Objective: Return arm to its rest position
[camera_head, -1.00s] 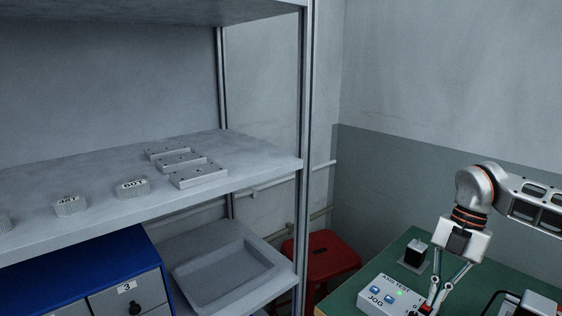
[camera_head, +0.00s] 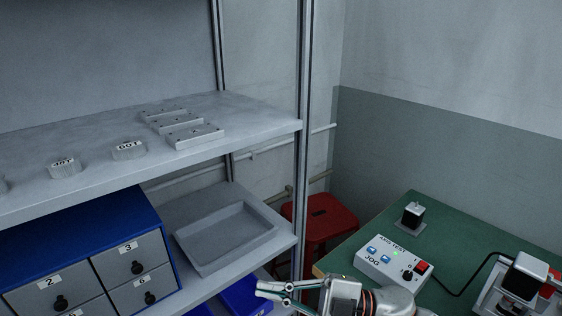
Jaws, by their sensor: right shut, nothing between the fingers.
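My right gripper (camera_head: 259,289) is at the bottom centre of the head view, with its fingers pointing left. It is shut and empty, in front of the lower shelf and left of the green table (camera_head: 455,223). Its arm comes in along the bottom edge, in front of the table's near part. The control box (camera_head: 393,262) marked "AXIS TEST" and "JOG" sits on the table, apart from the gripper. My left gripper is not in view.
A shelf rack post (camera_head: 304,150) stands left of the table. Its upper shelf (camera_head: 240,110) holds flat plates and round knobs. Below are a blue drawer cabinet (camera_head: 75,230) and a grey tray (camera_head: 225,238). A red stool (camera_head: 320,222) stands behind. A small motor (camera_head: 413,214) and cabled device (camera_head: 525,275) sit on the table.

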